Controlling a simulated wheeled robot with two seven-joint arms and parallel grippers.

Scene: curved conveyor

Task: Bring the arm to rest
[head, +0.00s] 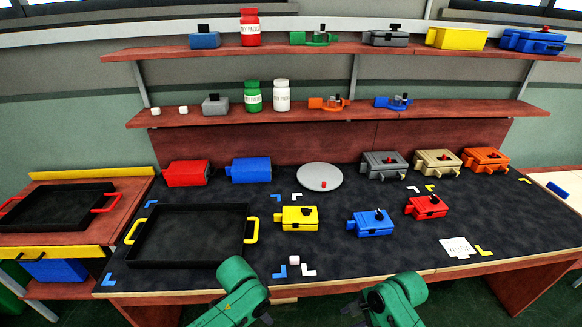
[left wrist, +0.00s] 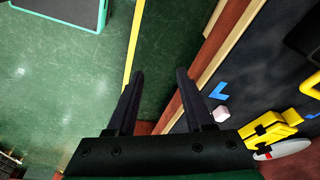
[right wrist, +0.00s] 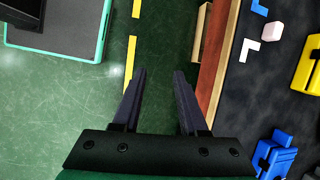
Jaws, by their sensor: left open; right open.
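My left arm comes in at the bottom of the head view, in front of the table's front edge. My left gripper (left wrist: 160,85) is open and empty in the left wrist view, with green floor and the table edge beyond its fingers. My right gripper (right wrist: 160,80) is open and empty in the right wrist view, above the green floor beside the table edge. In the head view my right gripper (head: 362,308) hangs low at the bottom. Neither gripper touches any object. The left fingertips are out of the head view.
The dark-topped table (head: 340,255) holds a black tray (head: 190,264) with yellow handles, a small white cube (head: 294,260), yellow (head: 297,217), blue (head: 371,223) and red (head: 427,207) boxes, and a grey disc (head: 320,178). Two shelves (head: 400,112) stand behind. The table's front strip is mostly clear.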

